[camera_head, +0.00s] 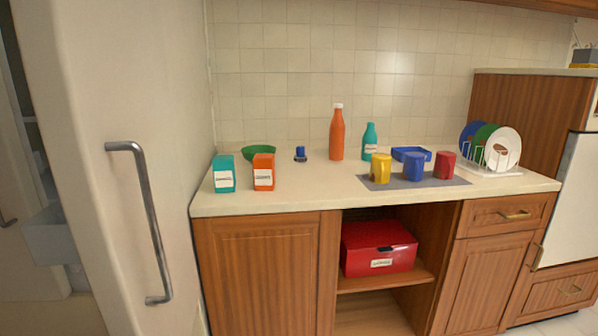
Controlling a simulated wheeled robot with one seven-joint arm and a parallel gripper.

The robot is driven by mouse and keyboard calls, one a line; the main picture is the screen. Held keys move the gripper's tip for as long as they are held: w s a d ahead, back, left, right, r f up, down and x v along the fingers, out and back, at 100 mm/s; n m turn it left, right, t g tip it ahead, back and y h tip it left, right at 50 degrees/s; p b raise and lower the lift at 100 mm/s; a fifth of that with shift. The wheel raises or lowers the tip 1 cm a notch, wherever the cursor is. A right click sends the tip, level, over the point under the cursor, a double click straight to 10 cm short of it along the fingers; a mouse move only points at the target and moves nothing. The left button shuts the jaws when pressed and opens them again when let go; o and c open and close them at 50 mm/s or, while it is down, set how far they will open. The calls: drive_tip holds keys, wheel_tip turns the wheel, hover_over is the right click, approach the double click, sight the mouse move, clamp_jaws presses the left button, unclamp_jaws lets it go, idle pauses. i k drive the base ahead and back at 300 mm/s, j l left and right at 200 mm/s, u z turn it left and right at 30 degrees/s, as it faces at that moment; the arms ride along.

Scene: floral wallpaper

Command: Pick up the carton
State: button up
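Two box-shaped cartons with white labels stand upright on the left part of the counter. One is a teal carton (224,165). The other is an orange carton (264,163), just to its right, with a small gap between them. The picture does not tell which of the two the task names. My gripper is not in view, so its state and place are hidden.
The counter (310,190) is bare right of the cartons. Behind them are a green bowl (259,153) and a small blue item (300,153). Orange (337,135) and teal (370,140) bottles, mugs (413,166) and a dish rack (500,171) stand rightward. A white door (110,230) with a handle fills the left.

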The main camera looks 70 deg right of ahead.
sight(263, 163)
drive_tip(key=k+l+u, duration=0.1)
drive_tip(key=k+l, duration=0.25)
drive_tip(key=l, duration=0.25)
drive_tip(key=k+l+u, duration=0.1)
drive_tip(key=k+l, duration=0.3)
drive_tip(key=l, duration=0.15)
drive_tip(key=k+l+u, duration=0.1)
drive_tip(key=k+l, duration=0.3)
drive_tip(key=l, duration=0.15)
